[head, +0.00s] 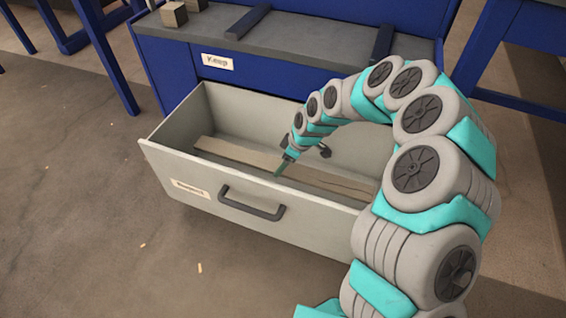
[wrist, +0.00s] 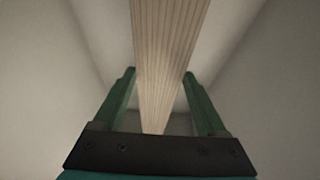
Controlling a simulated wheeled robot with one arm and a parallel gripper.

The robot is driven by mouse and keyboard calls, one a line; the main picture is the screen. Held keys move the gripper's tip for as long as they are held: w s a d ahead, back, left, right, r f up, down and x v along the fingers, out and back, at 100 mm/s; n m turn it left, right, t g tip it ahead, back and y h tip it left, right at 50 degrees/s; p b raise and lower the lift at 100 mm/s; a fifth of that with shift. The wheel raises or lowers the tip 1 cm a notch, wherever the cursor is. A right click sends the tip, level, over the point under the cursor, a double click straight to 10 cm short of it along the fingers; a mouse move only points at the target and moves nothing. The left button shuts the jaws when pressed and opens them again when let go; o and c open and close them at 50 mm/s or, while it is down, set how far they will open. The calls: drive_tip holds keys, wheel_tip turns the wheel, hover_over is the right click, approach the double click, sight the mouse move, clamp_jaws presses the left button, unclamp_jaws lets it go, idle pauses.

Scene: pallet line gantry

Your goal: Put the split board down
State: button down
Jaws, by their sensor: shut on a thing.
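A long pale wooden board (head: 238,152) lies low inside the open grey drawer (head: 172,172), along its length. A dark crack line runs along its right part, beyond my gripper. My gripper (head: 280,170) reaches down into the drawer at about the middle of the board. In the wrist view the board (wrist: 168,40) runs between the two green fingers of my gripper (wrist: 159,74), which is shut on it. Whether the board rests on the drawer floor or hangs just above it, I cannot tell.
The drawer's front carries a dark handle (head: 252,203) and a small label (head: 190,188) too blurred to read. Above is a blue bench (head: 165,60) with a "Keep" label (head: 217,62), wood blocks (head: 174,14) and dark bars on top. The floor at left is mostly clear.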

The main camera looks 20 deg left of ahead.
drive_tip(key=shift+f+b, duration=0.3)
drive_tip(key=shift+f, duration=0.15)
drive_tip(key=shift+f, duration=0.15)
unclamp_jaws()
